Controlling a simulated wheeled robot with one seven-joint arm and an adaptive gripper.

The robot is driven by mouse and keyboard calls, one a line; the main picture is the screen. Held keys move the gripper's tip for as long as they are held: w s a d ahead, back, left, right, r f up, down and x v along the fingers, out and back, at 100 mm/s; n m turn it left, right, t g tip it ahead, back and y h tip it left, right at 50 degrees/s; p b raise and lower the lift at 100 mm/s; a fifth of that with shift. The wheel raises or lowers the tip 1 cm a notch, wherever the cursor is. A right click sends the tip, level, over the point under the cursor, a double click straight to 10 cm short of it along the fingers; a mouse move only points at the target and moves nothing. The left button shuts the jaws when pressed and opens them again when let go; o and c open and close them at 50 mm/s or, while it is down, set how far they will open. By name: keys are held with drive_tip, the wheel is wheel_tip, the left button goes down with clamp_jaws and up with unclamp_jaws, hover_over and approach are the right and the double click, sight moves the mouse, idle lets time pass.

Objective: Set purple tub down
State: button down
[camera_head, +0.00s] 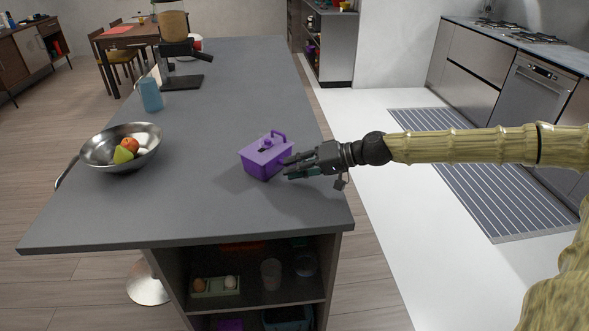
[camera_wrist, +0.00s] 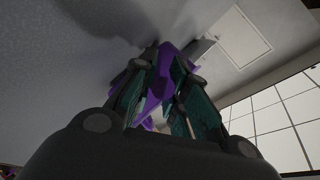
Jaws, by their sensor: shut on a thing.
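The purple tub (camera_head: 262,158) is at the right part of the grey island top (camera_head: 225,205), near its right edge. It has a lid with a raised handle and a dark mark on top. My gripper (camera_head: 290,168) reaches in from the right and is shut on the tub's right side. In the wrist view the purple tub (camera_wrist: 165,72) shows between the two finger pads of my gripper (camera_wrist: 162,90); most of it is hidden there. I cannot tell whether the tub touches the island top or is slightly above it.
A metal bowl (camera_head: 96,153) with fruit stands on the left of the island. The island top around the tub is clear. Open shelves (camera_head: 258,285) are below the front edge.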

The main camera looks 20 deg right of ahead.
drive_tip(key=shift+f, duration=0.4)
drive_tip(key=c, duration=1.4)
unclamp_jaws()
drive_tip(key=shift+r, duration=0.25)
drive_tip(key=shift+s+d+r, duration=0.3)
drive_tip(key=shift+s+d, duration=0.05)
drive_tip(key=shift+d, duration=0.1)
drive_tip(key=shift+p+v, duration=1)
drive_tip(key=shift+v, duration=1.8)
drive_tip(key=shift+p+v, duration=1)
drive_tip(key=shift+v, duration=0.7)
drive_tip(key=shift+p+v, duration=0.5)
drive_tip(key=shift+v, duration=0.35)
drive_tip(key=shift+s, duration=0.1)
